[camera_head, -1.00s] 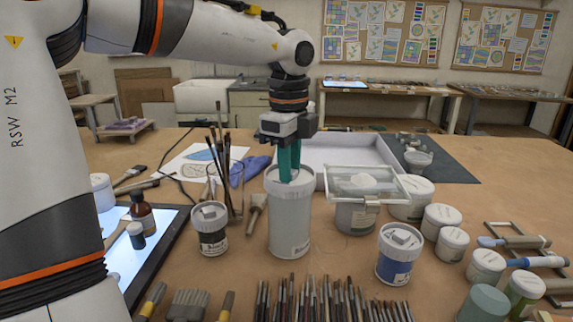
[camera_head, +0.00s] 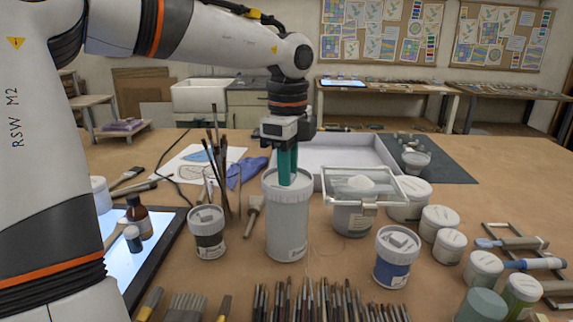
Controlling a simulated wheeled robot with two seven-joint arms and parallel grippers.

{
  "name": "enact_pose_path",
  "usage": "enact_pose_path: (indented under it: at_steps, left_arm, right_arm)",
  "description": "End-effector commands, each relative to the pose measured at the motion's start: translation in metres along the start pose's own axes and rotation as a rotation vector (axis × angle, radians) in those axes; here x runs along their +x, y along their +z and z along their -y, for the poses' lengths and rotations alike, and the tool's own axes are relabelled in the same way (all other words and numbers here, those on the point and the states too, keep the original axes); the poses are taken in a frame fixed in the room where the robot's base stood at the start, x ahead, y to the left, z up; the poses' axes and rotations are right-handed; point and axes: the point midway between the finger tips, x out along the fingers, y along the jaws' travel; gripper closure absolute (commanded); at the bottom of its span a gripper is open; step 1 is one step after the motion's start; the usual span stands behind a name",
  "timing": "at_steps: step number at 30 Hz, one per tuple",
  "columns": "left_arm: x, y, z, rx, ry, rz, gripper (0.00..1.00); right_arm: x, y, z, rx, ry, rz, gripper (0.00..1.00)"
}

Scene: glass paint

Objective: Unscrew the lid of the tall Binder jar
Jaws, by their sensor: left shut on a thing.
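The tall Binder jar (camera_head: 287,225) is a grey-white cylinder standing upright in the middle of the table. Its white lid (camera_head: 303,178) sits on top. My left gripper (camera_head: 287,181) points straight down from above, its green fingers at the top of the lid. It is shut on the lid's raised middle part, which the fingers mostly hide. I cannot tell from the picture how far the lid is turned. My right gripper is not in view.
A dark-labelled jar (camera_head: 207,233) and a blue-labelled jar (camera_head: 397,257) stand on either side. Several brushes (camera_head: 330,303) line the front. A white tray (camera_head: 334,150) lies behind.

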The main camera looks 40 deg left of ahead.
Motion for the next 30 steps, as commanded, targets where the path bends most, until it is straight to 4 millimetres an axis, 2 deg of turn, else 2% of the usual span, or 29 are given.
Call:
enact_pose_path:
  at_steps: [1,11,23,30]
  left_arm:
    - [0.004,0.0,0.002,0.002,-0.015,-0.001,1.0]
    - [-0.007,0.001,0.001,0.004,-0.008,-0.003,1.0]
    - [-0.038,0.001,0.0,0.004,-0.001,-0.004,1.0]
    - [-0.038,0.001,0.0,0.004,-0.001,-0.004,1.0]
  right_arm:
    - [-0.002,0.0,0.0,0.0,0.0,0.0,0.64]
    - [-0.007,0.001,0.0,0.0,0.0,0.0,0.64]
    - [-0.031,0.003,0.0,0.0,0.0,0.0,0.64]
    - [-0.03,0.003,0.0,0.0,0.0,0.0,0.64]
